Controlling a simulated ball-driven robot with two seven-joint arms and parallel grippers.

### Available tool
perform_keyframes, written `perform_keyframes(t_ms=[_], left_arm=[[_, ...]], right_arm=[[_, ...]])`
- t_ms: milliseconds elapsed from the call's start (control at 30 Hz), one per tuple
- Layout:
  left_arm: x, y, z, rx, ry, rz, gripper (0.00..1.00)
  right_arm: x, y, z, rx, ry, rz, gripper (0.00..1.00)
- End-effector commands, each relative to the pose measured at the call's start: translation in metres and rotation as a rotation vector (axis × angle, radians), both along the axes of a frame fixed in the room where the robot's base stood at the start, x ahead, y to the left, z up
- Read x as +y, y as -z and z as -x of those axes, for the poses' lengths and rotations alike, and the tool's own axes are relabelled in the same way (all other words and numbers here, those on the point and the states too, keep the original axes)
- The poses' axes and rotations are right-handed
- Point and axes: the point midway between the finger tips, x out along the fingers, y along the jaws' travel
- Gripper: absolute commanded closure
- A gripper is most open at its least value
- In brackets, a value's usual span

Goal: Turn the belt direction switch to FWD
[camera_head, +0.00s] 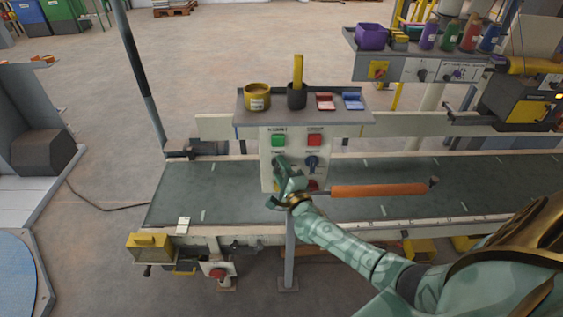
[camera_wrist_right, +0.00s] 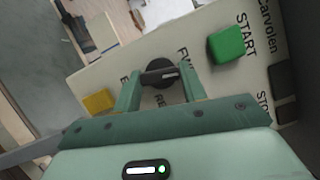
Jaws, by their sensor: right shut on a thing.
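The belt direction switch is a black rotary knob (camera_wrist_right: 158,73) on a pale control panel (camera_head: 266,150), shown in the right wrist view beside partly covered letters "FW" and "RE". Its grip bar lies roughly crosswise between the fingers; which label it points at I cannot tell. My right gripper (camera_head: 279,166) reaches the panel's left column, below the green START button (camera_head: 278,140). In the right wrist view the right gripper (camera_wrist_right: 161,82) is shut on the knob, one finger on each side. In the head view the gripper hides the knob. My left gripper is out of view.
A yellow button (camera_wrist_right: 99,102) sits close to the knob. A red button (camera_head: 314,140) and a blue knob (camera_head: 311,162) fill the panel's right column. An orange bar (camera_head: 378,190) extends right of the panel, over the conveyor belt (camera_head: 185,185). A shelf (camera_head: 350,117) with cups stands above.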

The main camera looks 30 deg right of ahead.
Motion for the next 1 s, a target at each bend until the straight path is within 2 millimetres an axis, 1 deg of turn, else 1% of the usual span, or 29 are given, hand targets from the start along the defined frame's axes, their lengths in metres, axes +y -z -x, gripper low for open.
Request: perform_keyframes(t_ms=[33, 100, 333, 533, 967, 1000], left_arm=[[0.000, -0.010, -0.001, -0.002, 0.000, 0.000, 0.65], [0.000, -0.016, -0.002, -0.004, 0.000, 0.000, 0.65], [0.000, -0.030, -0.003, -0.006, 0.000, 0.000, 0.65], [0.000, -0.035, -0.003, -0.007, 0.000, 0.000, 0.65], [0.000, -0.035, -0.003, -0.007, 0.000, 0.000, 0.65], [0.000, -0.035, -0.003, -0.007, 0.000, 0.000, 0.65]], right_arm=[[0.001, -0.004, 0.001, 0.020, -0.001, 0.027, 0.81], [0.001, -0.004, 0.001, 0.043, -0.001, 0.064, 0.81], [0.001, -0.002, 0.001, 0.098, -0.002, 0.154, 0.81], [0.001, 0.000, 0.001, 0.119, -0.002, 0.188, 0.81], [0.001, 0.001, 0.001, 0.125, -0.003, 0.199, 0.81], [0.001, 0.001, 0.001, 0.125, -0.003, 0.199, 0.55]])
